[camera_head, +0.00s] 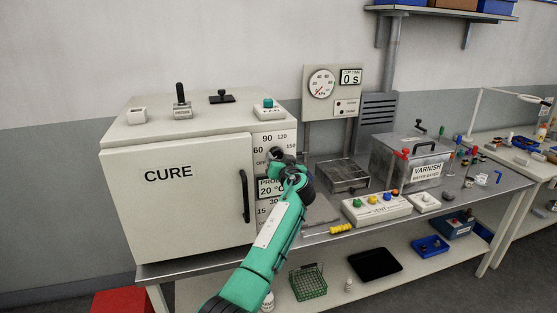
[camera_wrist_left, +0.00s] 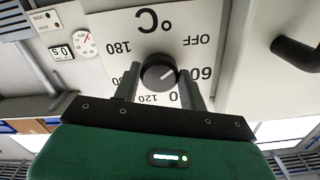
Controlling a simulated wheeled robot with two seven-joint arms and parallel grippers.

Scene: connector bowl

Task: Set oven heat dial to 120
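The oven (camera_head: 180,190), marked CURE, stands at the left of the bench with its door shut. Its black heat dial (camera_head: 276,153) is on the panel right of the door, partly covered by my left gripper (camera_head: 284,164). In the left wrist view, upside down, the dial (camera_wrist_left: 158,73) sits between the two fingers of the left gripper (camera_wrist_left: 159,82). The fingers are apart, one on each side, with a narrow gap visible. The dial's white line points toward the 60 side. The 90 is partly hidden, while 120 shows. My right gripper is not in view.
The door handle (camera_head: 245,196) stands out just left of the dial; it also shows in the left wrist view (camera_wrist_left: 296,54). A lower panel with a 20 °C display (camera_head: 270,188) is below. A metal box (camera_head: 342,176) and button box (camera_head: 376,208) are to the right.

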